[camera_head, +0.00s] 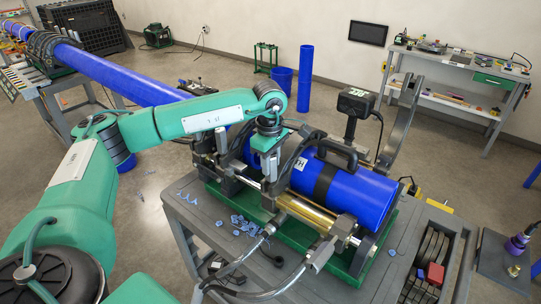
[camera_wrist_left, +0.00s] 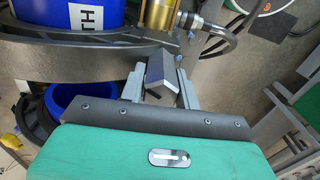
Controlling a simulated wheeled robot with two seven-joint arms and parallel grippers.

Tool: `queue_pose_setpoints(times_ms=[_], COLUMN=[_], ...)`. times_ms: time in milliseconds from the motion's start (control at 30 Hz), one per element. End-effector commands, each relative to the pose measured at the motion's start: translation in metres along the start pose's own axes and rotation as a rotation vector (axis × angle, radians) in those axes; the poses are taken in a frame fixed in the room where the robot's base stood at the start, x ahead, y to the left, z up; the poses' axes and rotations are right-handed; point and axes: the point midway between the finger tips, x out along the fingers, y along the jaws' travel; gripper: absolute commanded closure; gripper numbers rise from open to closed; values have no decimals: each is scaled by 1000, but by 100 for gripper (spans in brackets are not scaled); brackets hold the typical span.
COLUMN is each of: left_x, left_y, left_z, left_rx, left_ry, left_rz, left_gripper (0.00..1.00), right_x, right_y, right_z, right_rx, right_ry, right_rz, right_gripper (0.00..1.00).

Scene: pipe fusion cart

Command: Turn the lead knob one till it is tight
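My left gripper (camera_head: 268,178) points down over the fusion machine, beside the near clamps. In the left wrist view its two grey fingers (camera_wrist_left: 160,88) stand apart. A small grey angular piece (camera_wrist_left: 158,78) shows between them, with a slight gap on the left side; I cannot tell whether it touches the right finger. It may be the lead knob, but I cannot tell for sure. In the head view the arm and gripper hide that spot. The blue pipe (camera_head: 345,190) lies in the clamps behind and to the right. My right gripper is not in view.
The machine stands on a grey cart (camera_head: 200,235) with blue shavings (camera_head: 243,225) on its top. Hoses (camera_head: 247,262) run off the front. A brass cylinder (camera_head: 305,212) and upright steel lever (camera_head: 398,120) are close by. A long blue pipe (camera_head: 120,76) extends behind my left arm.

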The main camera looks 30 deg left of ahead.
Motion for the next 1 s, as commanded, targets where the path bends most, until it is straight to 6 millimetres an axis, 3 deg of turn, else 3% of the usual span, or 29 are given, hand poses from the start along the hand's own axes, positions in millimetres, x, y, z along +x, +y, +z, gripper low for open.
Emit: queue_pose_setpoints(times_ms=[33,100,133,533,867,1000], left_x=[0,0,0,1,0,3], left_y=[0,0,0,0,0,0], left_z=[0,0,0,0,0,1], left_rx=[0,0,0,239,268,362], left_ry=[0,0,0,-10,-10,-15], left_rz=[0,0,0,1,1,2], left_gripper=[78,92,93,93,93,93], right_x=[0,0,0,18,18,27], right_y=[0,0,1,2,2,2], right_z=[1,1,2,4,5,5], right_rx=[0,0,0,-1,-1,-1], right_ry=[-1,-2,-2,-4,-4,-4], right_rz=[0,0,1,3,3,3], right_gripper=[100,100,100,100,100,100])
